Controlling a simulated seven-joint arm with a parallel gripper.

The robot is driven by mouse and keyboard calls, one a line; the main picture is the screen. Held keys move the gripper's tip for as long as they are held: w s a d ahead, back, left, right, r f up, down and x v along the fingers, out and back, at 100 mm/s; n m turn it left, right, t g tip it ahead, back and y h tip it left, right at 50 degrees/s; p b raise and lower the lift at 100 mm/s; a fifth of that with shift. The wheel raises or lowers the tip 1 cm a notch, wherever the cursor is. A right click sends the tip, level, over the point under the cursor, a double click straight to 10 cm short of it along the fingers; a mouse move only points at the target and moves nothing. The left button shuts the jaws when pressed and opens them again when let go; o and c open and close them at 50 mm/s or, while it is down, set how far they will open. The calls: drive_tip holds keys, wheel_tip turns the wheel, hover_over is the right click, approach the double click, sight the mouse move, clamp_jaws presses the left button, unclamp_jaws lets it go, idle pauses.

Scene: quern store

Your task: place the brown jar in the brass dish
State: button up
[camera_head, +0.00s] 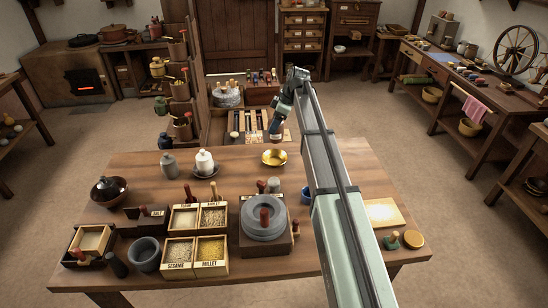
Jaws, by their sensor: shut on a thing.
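The brass dish (275,158) is a shallow, shiny gold bowl near the back edge of the wooden table, right of the middle. My gripper (276,132) hangs above it, pointing down, and is shut on a small dark brown thing, which looks like the brown jar (276,138). The jar is small here and partly hidden by the fingers. It appears apart from the dish, a little above and behind its far rim in the picture.
A white lidded pot (204,162) on a saucer and a grey jar (168,165) stand left of the dish. My arm covers the table right of the dish.

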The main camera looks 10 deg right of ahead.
drive_tip(key=shift+s+a+f+n, duration=0.1)
drive_tip(key=shift+s+a+n, duration=0.15)
drive_tip(key=shift+n, duration=0.15)
drive_tip(key=shift+f, duration=4.95)
drive_tip(key=o, duration=1.3)
drive_tip(key=shift+f, duration=0.1)
drive_tip(key=v, duration=1.2)
drive_tip(key=shift+w, duration=0.15)
